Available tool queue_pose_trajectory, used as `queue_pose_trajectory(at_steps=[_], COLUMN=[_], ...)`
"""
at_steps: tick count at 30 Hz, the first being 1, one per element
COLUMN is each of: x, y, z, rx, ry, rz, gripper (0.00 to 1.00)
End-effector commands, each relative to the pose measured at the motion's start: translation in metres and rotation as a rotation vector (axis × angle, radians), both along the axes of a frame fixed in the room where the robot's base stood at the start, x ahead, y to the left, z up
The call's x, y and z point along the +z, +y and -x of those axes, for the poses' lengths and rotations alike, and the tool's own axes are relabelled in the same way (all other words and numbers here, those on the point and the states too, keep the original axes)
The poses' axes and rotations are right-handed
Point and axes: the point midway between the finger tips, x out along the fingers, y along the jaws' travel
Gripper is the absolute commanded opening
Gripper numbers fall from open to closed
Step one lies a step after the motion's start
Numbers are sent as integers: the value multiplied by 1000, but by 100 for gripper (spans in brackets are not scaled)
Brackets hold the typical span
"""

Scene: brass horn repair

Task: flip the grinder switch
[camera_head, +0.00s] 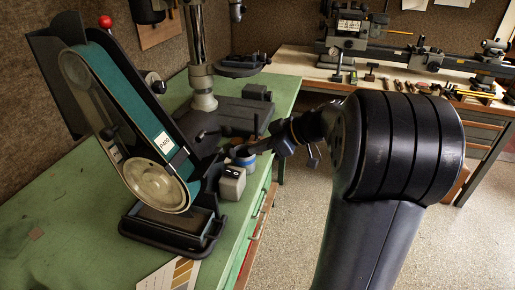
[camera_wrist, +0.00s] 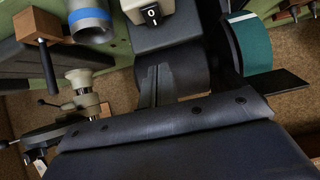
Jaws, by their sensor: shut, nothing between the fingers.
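The belt grinder (camera_head: 130,130) stands on the green bench at the left in the head view, with a teal belt. A small pale grey switch box (camera_head: 232,184) sits at its right side near the bench edge. In the wrist view the box (camera_wrist: 133,5) is at the top, cut by the frame edge, with a black switch (camera_wrist: 152,15) marked with a white 0. My gripper (camera_head: 231,153) is just above and behind the box in the head view. In the wrist view its fingers (camera_wrist: 158,68) are shut and empty, pointing toward the box, apart from the switch.
A blue-banded cylinder (camera_wrist: 90,20) stands close left of the switch box in the wrist view, with a wooden-ended tool (camera_wrist: 42,27) beyond it. A drill press column (camera_head: 197,50) stands behind the grinder. A lathe (camera_head: 430,55) is on the far bench. Speckled floor lies right of the bench.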

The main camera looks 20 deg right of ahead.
Motion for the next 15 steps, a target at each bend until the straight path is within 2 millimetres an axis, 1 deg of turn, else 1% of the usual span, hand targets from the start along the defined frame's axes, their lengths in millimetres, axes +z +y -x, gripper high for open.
queue_pose_trajectory(at_steps=[1,3,10,12,15], x=[-5,-14,-41,-54,-66], y=[9,20,52,51,53], z=[-5,-12,-36,-36,-38], rx=[5,6,4,-1,-1], ry=[4,5,5,6,4], rz=[-3,-2,-1,-3,-2], gripper=[0,0,0,0,0])
